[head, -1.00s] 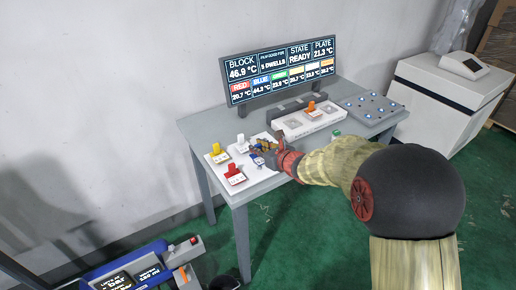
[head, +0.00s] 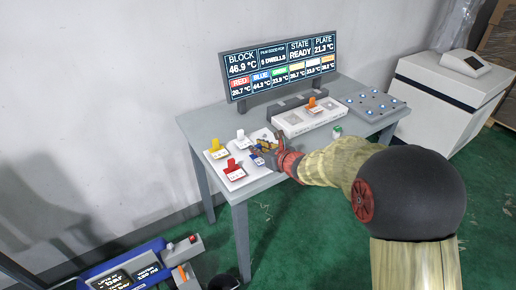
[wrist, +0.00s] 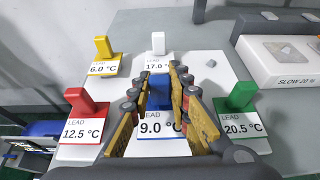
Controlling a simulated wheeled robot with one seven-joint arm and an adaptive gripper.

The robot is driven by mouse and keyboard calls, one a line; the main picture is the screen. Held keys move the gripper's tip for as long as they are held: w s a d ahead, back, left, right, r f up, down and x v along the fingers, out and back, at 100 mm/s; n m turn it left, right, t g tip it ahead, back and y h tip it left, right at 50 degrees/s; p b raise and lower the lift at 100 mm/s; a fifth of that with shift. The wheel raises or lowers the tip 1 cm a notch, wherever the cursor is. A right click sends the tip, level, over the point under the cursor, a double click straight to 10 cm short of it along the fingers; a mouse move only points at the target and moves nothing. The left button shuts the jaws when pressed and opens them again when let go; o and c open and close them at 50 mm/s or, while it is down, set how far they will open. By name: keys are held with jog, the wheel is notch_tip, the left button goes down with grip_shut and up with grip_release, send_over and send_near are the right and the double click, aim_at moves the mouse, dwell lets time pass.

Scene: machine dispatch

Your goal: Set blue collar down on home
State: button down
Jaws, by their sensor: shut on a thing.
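The blue collar (wrist: 158,93) stands upright between the fingers of my gripper (wrist: 160,82), which is shut on it. Its white base label reads LEAD 9.0 °C. In the head view my gripper (head: 264,150) is low over the white board (wrist: 207,62) at the table's left end, and a little of the blue collar (head: 257,160) shows under it. I cannot tell whether its base touches the board. No marking that reads "home" is legible.
Around the gripper on the board stand a yellow collar (wrist: 103,50), a white one (wrist: 158,45), a red one (wrist: 82,108) and a green one (wrist: 238,100), the red and green close beside the fingers. A grey-white block unit (head: 290,122) and display (head: 280,67) stand behind.

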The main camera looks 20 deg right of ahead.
jog(key=shift+f+b, duration=0.75)
jog(key=c, duration=1.7)
grip_release()
jog(key=shift+o, duration=0.6)
jog(key=v, duration=1.2)
jog(key=shift+a, duration=0.1)
